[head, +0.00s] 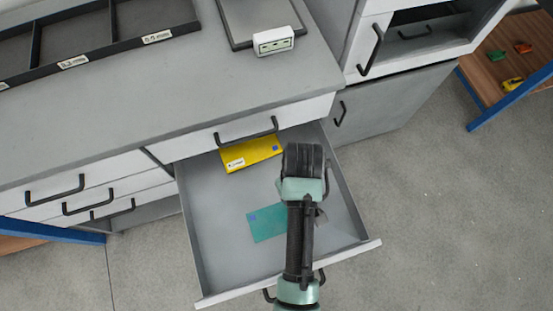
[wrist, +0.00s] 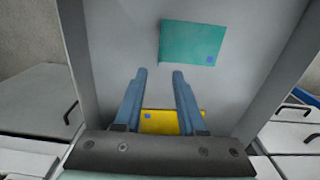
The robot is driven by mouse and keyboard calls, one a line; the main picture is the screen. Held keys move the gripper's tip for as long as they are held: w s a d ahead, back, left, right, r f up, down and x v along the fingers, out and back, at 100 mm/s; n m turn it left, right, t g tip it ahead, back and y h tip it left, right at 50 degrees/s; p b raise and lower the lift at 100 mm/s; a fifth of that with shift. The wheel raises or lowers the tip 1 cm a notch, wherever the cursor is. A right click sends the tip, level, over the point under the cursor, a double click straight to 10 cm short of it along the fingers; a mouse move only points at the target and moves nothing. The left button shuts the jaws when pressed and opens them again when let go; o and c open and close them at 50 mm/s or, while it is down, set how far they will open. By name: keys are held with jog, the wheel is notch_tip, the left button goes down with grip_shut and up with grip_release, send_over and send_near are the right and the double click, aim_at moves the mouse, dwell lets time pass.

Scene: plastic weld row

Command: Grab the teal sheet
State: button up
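The teal sheet (head: 266,223) lies flat on the floor of an open drawer (head: 212,245), partly hidden by my arm in the head view. In the wrist view the whole teal sheet (wrist: 192,42) shows, with a small blue square at one corner. My gripper (wrist: 159,72) is open and empty, its two blue fingers apart above the drawer. The teal sheet lies beyond the fingertips in the wrist view. The fingers are hidden in the head view.
A yellow sheet (head: 250,154) with a white label lies in the drawer near the cabinet. The drawer's walls and front panel surround both sheets. A scale-like device (head: 273,41) and a black divided tray (head: 90,38) stand on the grey counter (head: 150,95) above.

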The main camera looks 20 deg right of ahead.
aim_at(272, 220)
notch_tip(272, 220, down, 10)
jog(key=b, duration=0.2)
jog(key=shift+f+b, duration=0.2)
jog(key=shift+b, duration=0.2)
grip_shut()
